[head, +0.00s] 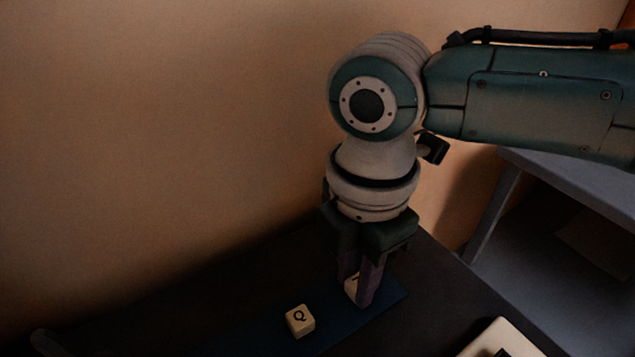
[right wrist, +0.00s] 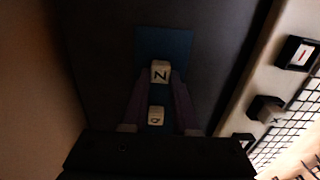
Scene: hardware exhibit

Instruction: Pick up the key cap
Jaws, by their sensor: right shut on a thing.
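A pale key cap marked with a letter like Z or N (right wrist: 160,72) is between the fingertips of my right gripper (head: 357,290). In the head view this cap (head: 351,284) is mostly hidden by the fingers. The right gripper points down and is shut on it, low over a blue mat (head: 250,339). I cannot tell whether the cap still touches the mat. A second pale key cap, marked Q (head: 299,321), sits on the mat to the left of the gripper. It also shows in the right wrist view (right wrist: 156,116). My left gripper is not in view.
The mat lies on a dark table (head: 440,290) against a tan wall (head: 160,130). A white-framed board (right wrist: 240,90) with a grid and dark blocks lies right of the mat. A grey-blue table (head: 575,180) stands at the right.

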